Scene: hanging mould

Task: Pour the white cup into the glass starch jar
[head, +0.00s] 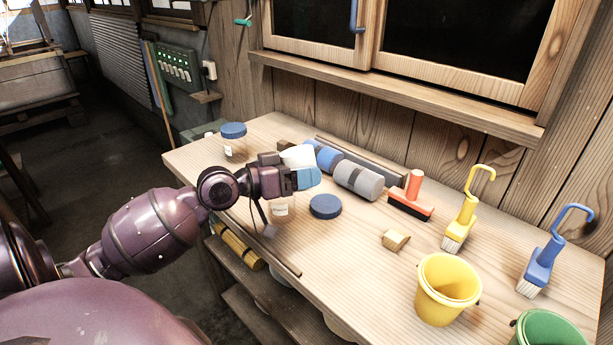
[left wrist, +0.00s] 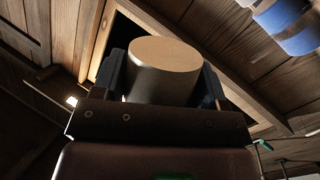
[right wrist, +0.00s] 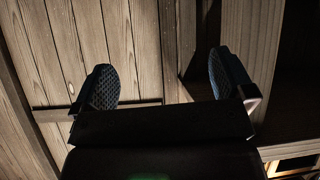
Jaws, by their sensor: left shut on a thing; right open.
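My left gripper (head: 300,178) is shut on the white cup (head: 298,156) and holds it tilted above the workbench. In the left wrist view the cup (left wrist: 165,70) sits between the two fingers, with a flat round end showing. The glass jar (head: 280,208) with a pale label stands on the bench just below the gripper, partly hidden by my arm. A blue lid (head: 325,206) lies on the bench to the jar's right. I cannot see whether anything leaves the cup. My right gripper (right wrist: 163,82) is open and empty, seen only in the right wrist view.
A second jar with a blue lid (head: 233,138) stands at the back left. Brushes, a small wooden block (head: 395,240), a yellow bucket (head: 446,290) and a green bucket (head: 550,330) stand rightward.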

